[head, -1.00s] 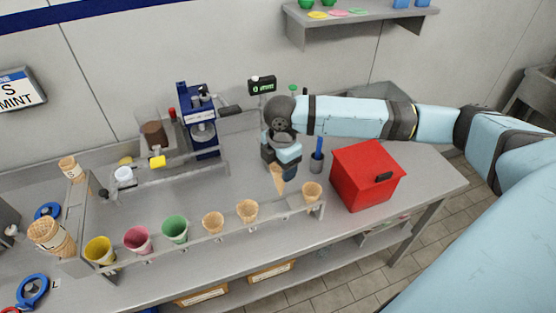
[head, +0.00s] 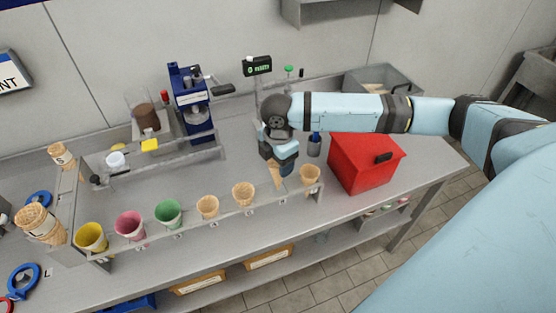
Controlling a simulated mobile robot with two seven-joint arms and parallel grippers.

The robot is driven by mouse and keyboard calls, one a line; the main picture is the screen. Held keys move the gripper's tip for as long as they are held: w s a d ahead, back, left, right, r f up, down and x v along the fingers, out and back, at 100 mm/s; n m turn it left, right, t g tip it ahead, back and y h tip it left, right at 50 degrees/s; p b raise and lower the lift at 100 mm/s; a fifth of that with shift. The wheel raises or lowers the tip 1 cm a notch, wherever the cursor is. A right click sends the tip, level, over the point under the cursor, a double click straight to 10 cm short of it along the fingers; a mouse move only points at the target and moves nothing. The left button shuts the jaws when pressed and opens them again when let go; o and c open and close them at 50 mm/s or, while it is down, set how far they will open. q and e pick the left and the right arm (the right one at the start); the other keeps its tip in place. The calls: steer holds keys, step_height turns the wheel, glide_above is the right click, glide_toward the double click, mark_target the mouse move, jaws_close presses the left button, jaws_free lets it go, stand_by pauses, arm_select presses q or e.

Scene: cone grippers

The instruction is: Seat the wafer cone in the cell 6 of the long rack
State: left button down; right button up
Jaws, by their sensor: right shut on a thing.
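The long rack (head: 190,236) runs along the front of the counter. From left to right it holds a yellow cup (head: 91,238), a pink cup (head: 130,226), a green cup (head: 168,214), two wafer cones (head: 207,207) and, at its right end, another cone (head: 310,178). The gap between the last two cones, the sixth place, has no cone standing in it. My right gripper (head: 279,163) is shut on a wafer cone (head: 275,174), held point down over this gap. I cannot tell whether its tip has entered the cell. My left gripper is not in view.
A red box (head: 365,160) stands right of the rack, and a blue-handled tool in a holder (head: 314,146) stands behind its end. Stacked cones (head: 40,226) stand at the left.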

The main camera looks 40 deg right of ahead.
mark_target(278, 181)
steer(key=shift+f+b, duration=0.7)
steer(key=shift+f, duration=0.2)
step_height(278, 181, down, 3)
steer(key=b, duration=0.2)
steer(key=shift+r+b, duration=0.2)
steer(key=shift+b, duration=0.2)
steer(key=shift+f+b, duration=0.55)
steer(key=shift+b, duration=0.1)
steer(key=shift+f+b, duration=0.3)
steer(key=shift+f, duration=1.15)
steer(key=o, duration=0.7)
steer(key=shift+o, duration=0.2)
step_height(278, 181, up, 14)
steer(key=shift+f, duration=0.1)
